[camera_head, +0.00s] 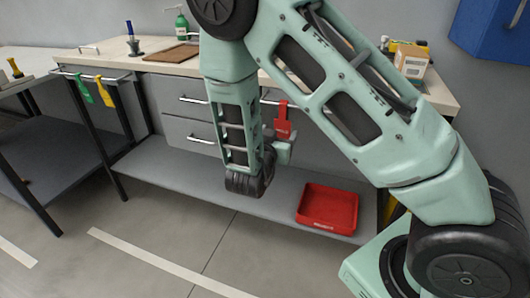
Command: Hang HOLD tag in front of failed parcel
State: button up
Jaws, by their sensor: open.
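A red tag (283,121) hangs at the bench's front rail, just right of my arm's forearm; its lettering is too small to read. A green tag (83,89) and a yellow tag (105,92) hang from the rail at the left. My gripper (285,148) is open, just below the red tag and partly hidden by my wrist. I cannot tell whether it touches the tag. A cardboard parcel (411,62) stands on the bench top at the right, partly hidden by my arm; whether it is the failed one cannot be told.
A red tray (328,208) sits on the lower shelf (160,175). A green pump bottle (181,24), a brown board (172,54) and a blue-handled stamp (132,40) stand on the bench top. A blue box (490,30) is on the wall. The floor in front is clear.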

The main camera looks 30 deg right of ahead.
jog(key=v, duration=1.2)
jog(key=w+a+r+n+y+p, duration=0.2)
jog(key=a+n+y+p, duration=0.2)
jog(key=a+y, duration=0.65)
jog(key=s+a+r+n+g+y+p, duration=0.35)
jog(key=s+a+r+n+y, duration=0.2)
jog(key=a, duration=0.45)
jog(key=s+d+r+n+g+h+p, duration=0.1)
jog(key=s+d+r+n+g, duration=0.2)
jog(key=s, duration=0.5)
jog(key=s+d+r+n+g+h+p, duration=0.1)
jog(key=s+d+r+n+g, duration=0.3)
jog(key=s, duration=0.5)
jog(key=shift+r+n+p, duration=0.75)
jog(key=shift+r, duration=0.1)
jog(key=shift+s+d, duration=0.1)
